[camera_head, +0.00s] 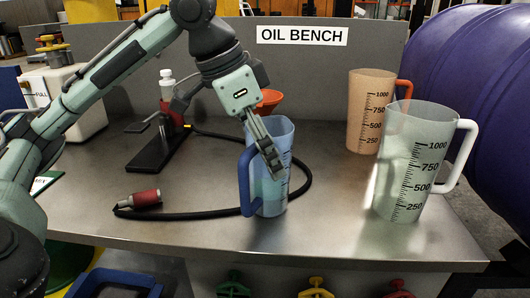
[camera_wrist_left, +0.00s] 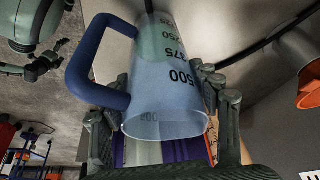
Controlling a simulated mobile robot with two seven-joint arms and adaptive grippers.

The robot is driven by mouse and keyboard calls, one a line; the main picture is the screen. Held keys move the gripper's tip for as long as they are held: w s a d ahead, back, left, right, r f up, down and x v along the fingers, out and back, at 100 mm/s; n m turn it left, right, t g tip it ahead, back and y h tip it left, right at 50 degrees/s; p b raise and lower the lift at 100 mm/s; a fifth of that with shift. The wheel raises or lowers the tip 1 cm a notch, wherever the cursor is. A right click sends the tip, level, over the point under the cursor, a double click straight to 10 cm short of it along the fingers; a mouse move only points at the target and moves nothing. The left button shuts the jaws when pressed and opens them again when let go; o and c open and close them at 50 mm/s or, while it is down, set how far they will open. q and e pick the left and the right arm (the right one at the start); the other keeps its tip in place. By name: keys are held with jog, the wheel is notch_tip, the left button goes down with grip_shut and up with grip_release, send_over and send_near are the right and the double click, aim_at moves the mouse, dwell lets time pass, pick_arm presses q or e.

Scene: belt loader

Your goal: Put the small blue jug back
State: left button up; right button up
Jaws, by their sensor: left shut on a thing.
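The small blue jug (camera_head: 272,196) is clear with a blue handle (camera_head: 246,182) on its left side. It is upright near the front middle of the bench (camera_head: 335,228); I cannot tell whether its base touches the top. My left gripper (camera_head: 266,148) comes down over it from above and is shut on its upper body. In the left wrist view the jug (camera_wrist_left: 170,85) sits between the fingers of my left gripper (camera_wrist_left: 163,105), with its open rim towards the camera. My right gripper is not in view.
A large clear jug with white handle (camera_head: 408,165) and an orange-handled jug (camera_head: 370,108) stand at the right. A black hose (camera_head: 200,214) curls around behind the blue jug. An orange funnel (camera_head: 268,100) is behind. A pump stand (camera_head: 158,148) is left. Bare bench lies front right.

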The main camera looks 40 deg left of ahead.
aim_at(247, 130)
pick_arm(q)
jog(key=o, duration=1.5)
jog(key=shift+c, duration=0.2)
jog(key=p+v, duration=0.1)
jog(key=v, duration=0.6)
jog(key=shift+w+p, duration=0.1)
jog(key=shift+p, duration=0.25)
jog(key=shift+a+r, duration=0.1)
jog(key=shift+r, duration=0.2)
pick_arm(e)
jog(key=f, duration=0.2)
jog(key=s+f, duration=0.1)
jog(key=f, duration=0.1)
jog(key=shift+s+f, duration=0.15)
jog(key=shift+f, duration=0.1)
